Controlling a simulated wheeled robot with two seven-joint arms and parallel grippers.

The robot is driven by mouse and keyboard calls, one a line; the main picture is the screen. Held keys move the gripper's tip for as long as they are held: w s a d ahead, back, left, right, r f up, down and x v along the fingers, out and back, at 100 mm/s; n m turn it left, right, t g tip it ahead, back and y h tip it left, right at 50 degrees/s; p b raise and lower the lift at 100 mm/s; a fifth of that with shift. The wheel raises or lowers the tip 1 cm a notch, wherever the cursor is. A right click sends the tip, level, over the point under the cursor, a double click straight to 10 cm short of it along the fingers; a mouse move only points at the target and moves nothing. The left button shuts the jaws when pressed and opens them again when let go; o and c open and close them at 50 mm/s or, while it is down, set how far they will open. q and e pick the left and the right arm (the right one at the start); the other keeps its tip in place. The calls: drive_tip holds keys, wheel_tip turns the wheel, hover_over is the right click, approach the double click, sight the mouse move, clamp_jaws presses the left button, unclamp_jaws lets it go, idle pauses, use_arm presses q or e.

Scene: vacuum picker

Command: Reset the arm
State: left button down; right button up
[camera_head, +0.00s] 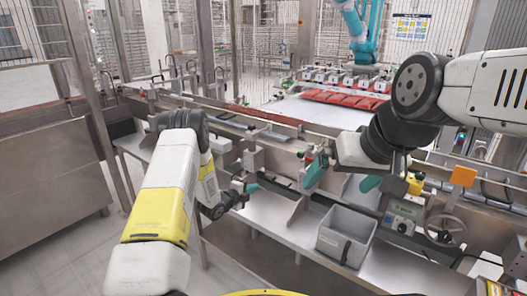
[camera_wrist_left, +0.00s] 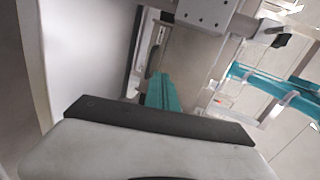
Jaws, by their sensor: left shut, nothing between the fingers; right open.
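My left arm comes in from the left, bends at a raised elbow and drops to the wrist. My left gripper (camera_head: 246,188), with teal fingers, is shut and empty above the pale work shelf. In the left wrist view, teal finger surfaces (camera_wrist_left: 162,92) show beyond a dark edge of my wrist. My right arm reaches in from the right. My right gripper (camera_head: 343,178) is open, with teal fingers apart, above the shelf and behind the grey bin. The right gripper's inner parts are partly hidden by its own wrist.
A grey bin (camera_head: 333,240) stands on the pale shelf (camera_head: 284,228). A control box (camera_head: 402,215) and handwheel (camera_head: 446,228) are at its right. Red packs (camera_head: 345,98) lie on the conveyor behind, below a teal robot arm (camera_head: 362,40). A metal cabinet (camera_head: 48,170) stands left.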

use_arm(q)
drive_tip(key=s+a+r+n+y, duration=0.1)
drive_tip(key=a+r+n+y, duration=0.15)
drive_tip(key=r, duration=0.55)
drive_tip(key=s+a+r+n+y, duration=0.15)
drive_tip(key=a+r+n, duration=0.25)
drive_tip(key=r, duration=0.4)
drive_tip(key=s+a+r+n+y, duration=0.2)
drive_tip(key=a+r+n, duration=0.15)
drive_tip(key=r, duration=0.45)
drive_tip(key=s+a+r+n+g+y, duration=0.1)
drive_tip(key=s+a+r+n+g, duration=0.1)
drive_tip(key=s+r+n, duration=0.65)
drive_tip(key=s+d+r+n+g, duration=0.1)
drive_tip(key=s+n+g, duration=0.1)
drive_tip(key=s, duration=1.4)
drive_tip(key=s+d+n+g, duration=0.2)
drive_tip(key=s+n, duration=0.1)
drive_tip(key=s, duration=1.2)
drive_tip(key=shift+s+r+h, duration=0.35)
drive_tip(key=shift+h, duration=0.05)
